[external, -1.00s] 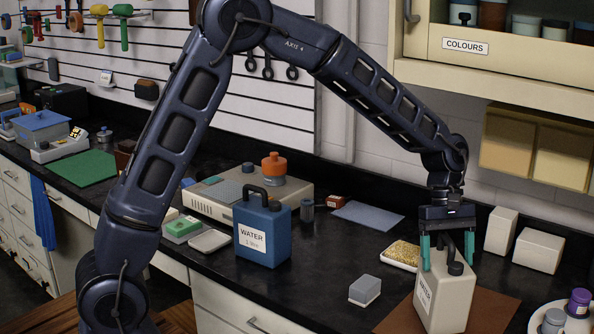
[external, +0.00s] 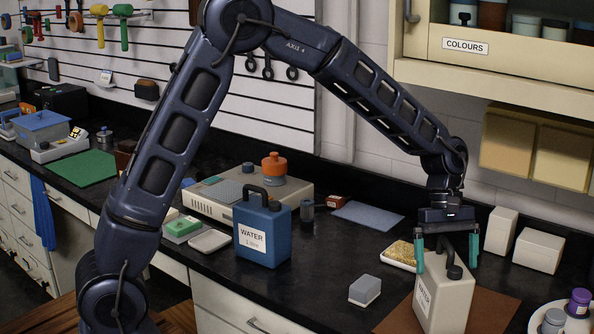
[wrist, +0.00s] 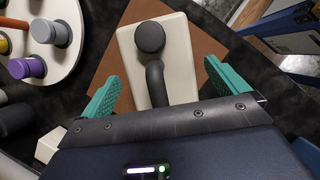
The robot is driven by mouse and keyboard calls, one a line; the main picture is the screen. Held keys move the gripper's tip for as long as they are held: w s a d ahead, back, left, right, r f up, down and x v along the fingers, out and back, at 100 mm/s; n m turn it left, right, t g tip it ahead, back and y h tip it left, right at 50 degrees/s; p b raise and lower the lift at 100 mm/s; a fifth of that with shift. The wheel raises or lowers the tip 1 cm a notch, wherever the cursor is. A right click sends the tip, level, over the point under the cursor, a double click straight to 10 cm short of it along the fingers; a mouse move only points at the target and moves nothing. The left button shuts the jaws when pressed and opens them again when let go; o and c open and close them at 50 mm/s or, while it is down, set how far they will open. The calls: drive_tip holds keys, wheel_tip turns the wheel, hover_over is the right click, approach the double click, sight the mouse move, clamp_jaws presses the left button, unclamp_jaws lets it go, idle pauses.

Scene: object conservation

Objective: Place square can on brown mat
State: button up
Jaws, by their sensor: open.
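The square can (external: 445,296) is cream-white with a dark cap, a dark handle and a label. It stands upright on the brown mat (external: 491,309). In the wrist view the can (wrist: 182,45) is seen from above, with the brown mat (wrist: 205,50) around it. My gripper (external: 447,256) is over the top of the can. Its teal fingers are open, one on each side of the handle, with a gap to the can. In the wrist view my gripper (wrist: 162,82) also shows its fingers apart on both sides of the can's handle.
A blue water can (external: 262,238) stands to the left. A small grey block (external: 365,290) lies left of the mat. Cream boxes (external: 538,252) stand behind right. A round white tray with jars (wrist: 70,68) is close by. A tray of yellow material (external: 401,252) is behind the can.

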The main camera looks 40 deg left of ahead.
drive_tip(key=v, duration=1.1)
drive_tip(key=shift+w+r, duration=0.1)
drive_tip(key=shift+r, duration=0.1)
drive_tip(key=s+a+r+m+t, duration=0.1)
drive_tip(key=s+a+r+m, duration=0.2)
drive_tip(key=a, duration=0.5)
drive_tip(key=s+a+r+t+y, duration=0.15)
drive_tip(key=s+a+r, duration=0.3)
drive_tip(key=a, duration=0.45)
drive_tip(key=s+a+r+m+t, duration=0.2)
drive_tip(key=s+a+r, duration=0.15)
drive_tip(key=a, duration=0.45)
drive_tip(key=s+a+f+m+t+y, duration=0.1)
drive_tip(key=s+a+f+m+t, duration=0.2)
drive_tip(key=s+a, duration=1.2)
drive_tip(key=s+f+m, duration=0.1)
drive_tip(key=s, duration=0.2)
drive_tip(key=shift+s+a+y, duration=0.35)
